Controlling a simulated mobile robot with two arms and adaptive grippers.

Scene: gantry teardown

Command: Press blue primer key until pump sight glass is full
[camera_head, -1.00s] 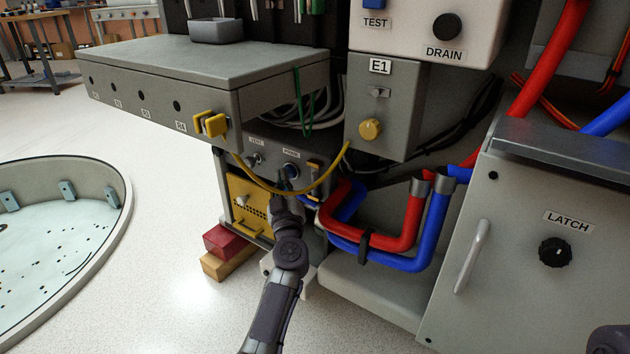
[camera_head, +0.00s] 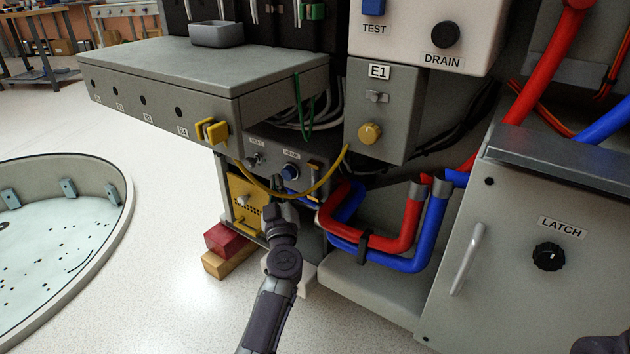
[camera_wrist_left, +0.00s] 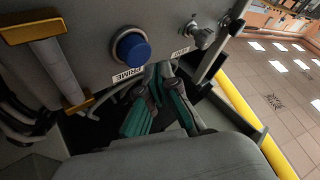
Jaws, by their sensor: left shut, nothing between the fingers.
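The round blue primer key (camera_head: 290,171), beside its PRIME label, sits on the grey pump panel under the bench. It shows large in the left wrist view (camera_wrist_left: 132,48) and nothing touches it. My left gripper (camera_head: 277,207) is below the key in the head view, apart from it. In the left wrist view its fingers (camera_wrist_left: 163,72) are shut and empty, beside the PRIME label. The sight glass (camera_wrist_left: 62,70) is a pale upright tube between brass-coloured end blocks, next to the key. I cannot tell its fill level.
A yellow cable (camera_head: 318,189) hangs in a loop across the panel's front. Red (camera_head: 405,225) and blue (camera_head: 432,235) hoses bulge out at the right.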

